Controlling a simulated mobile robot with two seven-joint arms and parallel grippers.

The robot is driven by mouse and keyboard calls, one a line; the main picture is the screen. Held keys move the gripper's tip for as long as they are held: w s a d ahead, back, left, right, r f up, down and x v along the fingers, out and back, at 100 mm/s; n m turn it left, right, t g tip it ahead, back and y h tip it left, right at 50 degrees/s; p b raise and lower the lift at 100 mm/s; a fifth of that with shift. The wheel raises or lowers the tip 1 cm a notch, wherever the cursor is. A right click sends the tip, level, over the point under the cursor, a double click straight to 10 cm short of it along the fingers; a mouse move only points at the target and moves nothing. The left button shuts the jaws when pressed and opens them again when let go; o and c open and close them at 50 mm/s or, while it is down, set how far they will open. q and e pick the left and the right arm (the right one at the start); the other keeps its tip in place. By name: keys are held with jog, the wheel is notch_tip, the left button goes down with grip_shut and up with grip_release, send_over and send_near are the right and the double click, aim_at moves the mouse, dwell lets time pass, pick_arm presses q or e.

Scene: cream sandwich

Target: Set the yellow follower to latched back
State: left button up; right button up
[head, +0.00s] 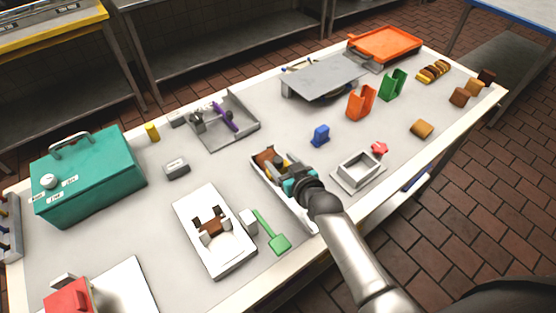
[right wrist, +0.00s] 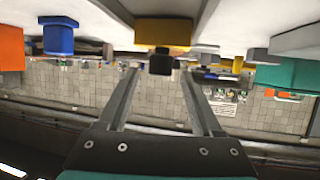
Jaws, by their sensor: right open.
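The yellow follower (right wrist: 163,31) appears in the right wrist view as a yellow block with a small black part on it, just beyond my fingertips. In the head view a bit of yellow (head: 280,162) shows beside my right gripper (head: 288,174), inside a narrow white tray (head: 301,216). Brown pieces (head: 264,155) sit at the tray's far end. My right gripper's fingers (right wrist: 159,76) are apart with nothing clearly held between them. The gripper hides much of the tray, and I cannot tell whether the follower is latched. My left gripper is not in view.
A white tray with brown pieces (head: 240,255) and a green scoop (head: 272,235) lie to the left. A blue block (head: 320,135) stands behind, and a grey open box (head: 357,170) sits to the right. A teal box (head: 88,175) stands at far left.

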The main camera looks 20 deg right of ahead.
jog(key=shift+x, duration=1.25)
grip_shut()
dwell(0.6)
